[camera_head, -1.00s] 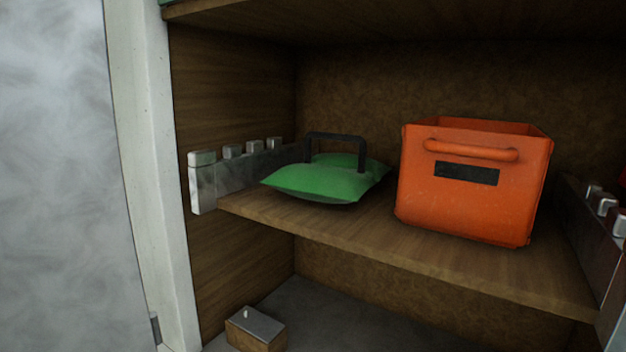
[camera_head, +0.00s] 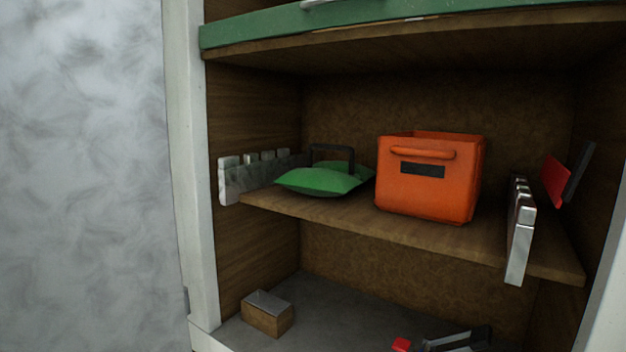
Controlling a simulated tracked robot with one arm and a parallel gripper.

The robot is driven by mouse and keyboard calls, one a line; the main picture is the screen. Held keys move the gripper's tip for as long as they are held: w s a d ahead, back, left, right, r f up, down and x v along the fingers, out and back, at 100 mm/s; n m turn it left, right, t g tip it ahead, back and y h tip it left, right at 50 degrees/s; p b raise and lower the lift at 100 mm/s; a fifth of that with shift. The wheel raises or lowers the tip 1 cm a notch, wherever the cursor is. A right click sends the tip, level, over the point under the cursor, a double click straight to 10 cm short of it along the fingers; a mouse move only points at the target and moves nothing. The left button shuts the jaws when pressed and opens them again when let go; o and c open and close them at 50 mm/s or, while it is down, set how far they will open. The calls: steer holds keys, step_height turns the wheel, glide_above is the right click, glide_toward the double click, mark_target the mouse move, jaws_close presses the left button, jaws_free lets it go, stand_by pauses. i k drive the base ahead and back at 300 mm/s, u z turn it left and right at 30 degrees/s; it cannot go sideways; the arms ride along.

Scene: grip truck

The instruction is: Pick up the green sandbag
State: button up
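The green sandbag (camera_head: 318,181) lies on the wooden middle shelf, left of the orange crate. It is a flat, pillow-like bag with a black handle (camera_head: 333,150) standing up from its top. Part of its right end is close to the crate's left side in the picture. My gripper does not show in this view, so I cannot see its fingers or whether it holds anything.
An orange crate (camera_head: 428,192) stands on the wooden shelf (camera_head: 330,215). Metal notched brackets (camera_head: 520,230) flank the shelf. A green-edged shelf (camera_head: 400,30) is above. Below are a small wooden block (camera_head: 267,315) and a red and black object (camera_head: 455,342). A grey wall is left.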

mark_target(335, 178)
steer(key=z, duration=0.15)
steer(key=i, duration=0.9)
steer(key=u, duration=0.05)
